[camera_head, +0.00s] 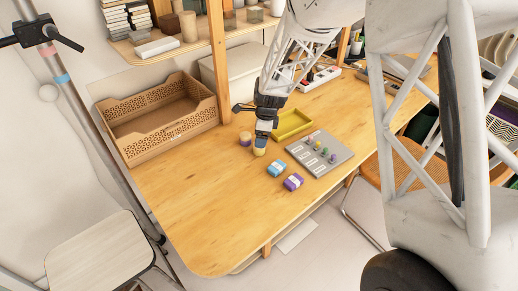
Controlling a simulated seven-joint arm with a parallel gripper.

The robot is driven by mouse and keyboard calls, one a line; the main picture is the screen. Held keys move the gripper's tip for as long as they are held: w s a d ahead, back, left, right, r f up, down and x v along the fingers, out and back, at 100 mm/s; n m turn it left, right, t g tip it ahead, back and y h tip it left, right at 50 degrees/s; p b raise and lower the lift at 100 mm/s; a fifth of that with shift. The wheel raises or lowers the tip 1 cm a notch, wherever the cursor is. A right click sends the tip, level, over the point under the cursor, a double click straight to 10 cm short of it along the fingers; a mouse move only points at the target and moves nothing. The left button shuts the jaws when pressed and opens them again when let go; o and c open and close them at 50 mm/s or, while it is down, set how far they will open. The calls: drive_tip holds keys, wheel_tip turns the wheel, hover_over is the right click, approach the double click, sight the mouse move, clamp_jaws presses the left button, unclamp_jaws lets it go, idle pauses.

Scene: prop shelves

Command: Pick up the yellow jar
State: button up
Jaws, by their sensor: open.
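A small yellow jar (259,151) stands on the wooden table, directly under my gripper (261,142). My gripper points down from above, its dark and blue tip at the top of the jar and partly hiding it. The jaws are open; the view is too small to show whether a finger touches the jar or how the fingers sit around it.
A purple jar with a pale top (245,139) stands close behind left. A light blue item (276,168) and a purple one (293,182) lie in front right. A yellow tray (303,122), a grey board with small pegs (335,160) and a wooden crate (133,151) surround. The table's front left is clear.

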drive_tip(key=shift+f, duration=0.35)
drive_tip(key=shift+a+f, duration=0.1)
drive_tip(key=shift+a+f, duration=0.15)
drive_tip(key=shift+f, duration=1.1)
drive_tip(key=shift+a+f, duration=0.15)
drive_tip(key=shift+f, duration=1.05)
drive_tip(key=shift+c, duration=0.3)
drive_tip(key=c, duration=1)
